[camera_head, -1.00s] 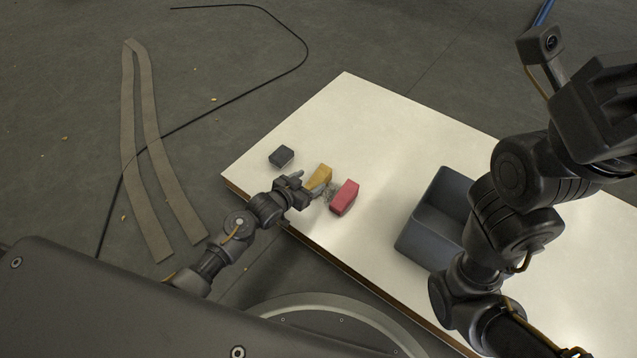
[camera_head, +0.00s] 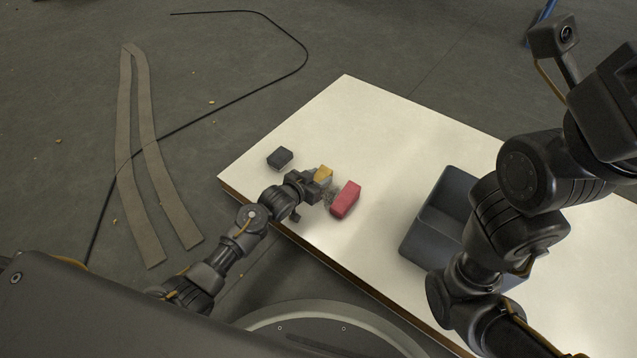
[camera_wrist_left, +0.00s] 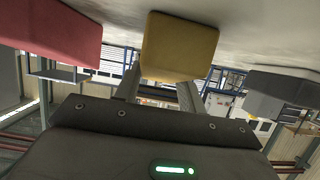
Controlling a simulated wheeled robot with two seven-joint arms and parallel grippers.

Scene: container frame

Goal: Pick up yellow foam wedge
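The yellow foam wedge (camera_head: 324,172) lies on the white table, between a red block and a dark block. My left gripper (camera_head: 318,187) is low at the wedge and covers part of it in the head view. In the left wrist view the yellow wedge (camera_wrist_left: 180,45) is directly ahead of the gripper (camera_wrist_left: 160,88). The two fingers are spread apart, one along the wedge's left side, the other partly hidden by the wedge. Firm contact cannot be made out. My right gripper is outside the head view; only its arm shows at the right.
The red block (camera_head: 345,199) is close to the wedge on the right. A dark grey block (camera_head: 280,157) lies to the left. A grey-blue open bin (camera_head: 421,236) stands farther right, partly behind my right arm. The table's far part (camera_head: 375,120) is clear.

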